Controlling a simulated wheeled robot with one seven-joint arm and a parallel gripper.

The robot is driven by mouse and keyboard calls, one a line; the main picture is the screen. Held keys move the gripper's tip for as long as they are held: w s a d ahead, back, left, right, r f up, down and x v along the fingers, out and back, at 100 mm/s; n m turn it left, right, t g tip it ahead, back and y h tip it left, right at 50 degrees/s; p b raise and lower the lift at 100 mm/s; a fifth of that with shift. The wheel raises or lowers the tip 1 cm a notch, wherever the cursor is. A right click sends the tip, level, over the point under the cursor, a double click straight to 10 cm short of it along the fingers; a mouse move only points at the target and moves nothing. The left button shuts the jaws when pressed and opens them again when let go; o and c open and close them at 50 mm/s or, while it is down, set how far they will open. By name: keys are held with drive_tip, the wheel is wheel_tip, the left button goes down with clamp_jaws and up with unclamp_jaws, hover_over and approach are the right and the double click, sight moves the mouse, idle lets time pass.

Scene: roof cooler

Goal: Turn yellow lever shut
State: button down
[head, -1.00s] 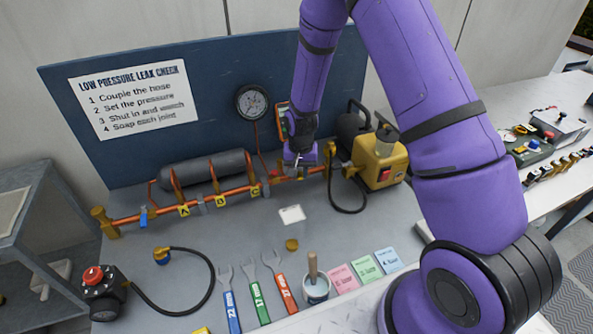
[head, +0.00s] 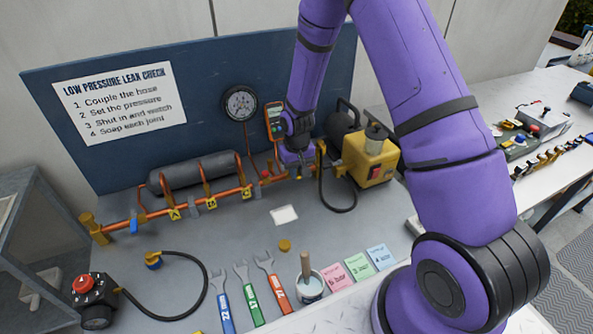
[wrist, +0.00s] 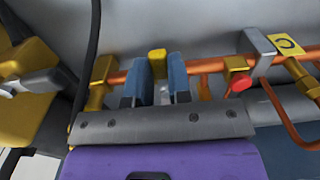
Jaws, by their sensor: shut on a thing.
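My gripper (wrist: 161,82) is at the right part of the copper pipe, with its two blue-grey fingers closed around the yellow lever (wrist: 157,56). Only the lever's yellow end shows between and beyond the fingers in the wrist view; the fingers hide the rest, so I cannot tell its exact angle. In the head view my gripper (head: 299,172) covers the lever on the pipe (head: 226,193), left of the yellow pump unit.
The yellow pump unit (head: 370,160) stands just right of my gripper, with a black hose (head: 338,210) looping beside it. A gauge (head: 240,103) and a handheld meter (head: 274,122) are behind. Wrenches, a brush pot (head: 309,286) and cards lie in front.

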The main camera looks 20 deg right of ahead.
drive_tip(key=c, duration=1)
unclamp_jaws()
drive_tip(key=shift+c, duration=0.2)
drive_tip(key=shift+r, duration=0.1)
wheel_tip(320, 180, up, 11)
drive_tip(key=shift+f, duration=0.2)
